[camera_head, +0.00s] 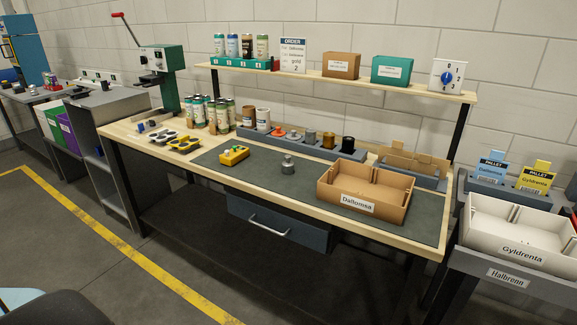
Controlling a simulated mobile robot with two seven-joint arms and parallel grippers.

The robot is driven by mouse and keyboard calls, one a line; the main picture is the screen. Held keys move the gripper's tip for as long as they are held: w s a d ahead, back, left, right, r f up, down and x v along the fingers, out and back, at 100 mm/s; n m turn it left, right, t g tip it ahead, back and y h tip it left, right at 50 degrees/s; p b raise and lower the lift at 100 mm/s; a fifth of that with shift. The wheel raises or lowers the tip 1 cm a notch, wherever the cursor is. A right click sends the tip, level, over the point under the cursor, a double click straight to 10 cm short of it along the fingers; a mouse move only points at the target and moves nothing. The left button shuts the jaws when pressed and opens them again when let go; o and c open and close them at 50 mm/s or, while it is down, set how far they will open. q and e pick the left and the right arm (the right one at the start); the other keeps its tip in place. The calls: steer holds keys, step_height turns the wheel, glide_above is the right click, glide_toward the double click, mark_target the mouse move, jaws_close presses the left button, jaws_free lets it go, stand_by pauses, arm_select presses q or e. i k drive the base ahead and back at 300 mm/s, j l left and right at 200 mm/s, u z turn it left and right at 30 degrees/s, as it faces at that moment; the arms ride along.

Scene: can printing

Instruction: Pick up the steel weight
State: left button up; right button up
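A small silver-grey metal weight (288,163) with a knob on top stands upright on the dark mat, near the middle of the workbench. It stands apart from the other things on the mat. Behind it, a long grey rack (257,137) holds several small items, among them an orange one (280,132), a grey one (310,137), a brass-coloured one (328,140) and a black one (348,143). Neither of my grippers is in view.
A yellow device (234,155) lies left of the weight. A cardboard box labelled Dallomsa (357,201) stands to its right. Cans (222,117) stand at the back left, below a shelf (420,91). The mat in front of the weight (270,184) is clear.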

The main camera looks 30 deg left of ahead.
mark_target(287, 166)
steer(key=i+j+u, duration=0.15)
steer(key=i+u, duration=0.2)
steer(key=i, duration=0.15)
steer(key=i+u, duration=0.4)
steer(key=i+l+u, duration=0.15)
steer(key=i+u, duration=0.2)
steer(key=i, duration=0.2)
